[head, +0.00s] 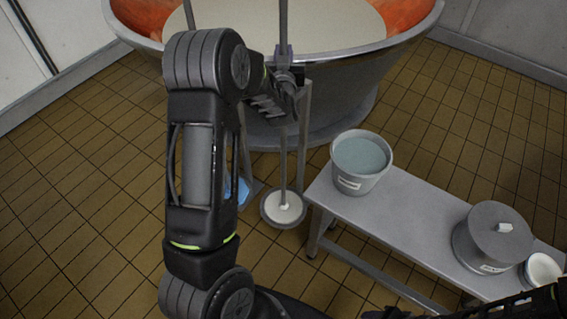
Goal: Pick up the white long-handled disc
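The white long-handled disc (284,209) is low, near the floor, in the middle of the head view, with a grey rim. Its thin grey handle (284,155) rises upright from it, past my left gripper and up in front of the vat. My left gripper (281,88) is at the upper part of this handle. The wrist and the dark fingers overlap the handle there, so I cannot tell whether they are closed on it. Whether the disc touches the floor is unclear. Only dark parts of my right arm show at the lower right; its fingertips are not visible.
A large copper vat (405,28) with pale liquid stands behind. A grey bench (395,225) at the right bears a bucket of bluish liquid (360,162), a lidded grey pot (494,240) and a small white bowl (543,269). A blue object (243,190) is partly hidden by my arm. Tiled floor at left is clear.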

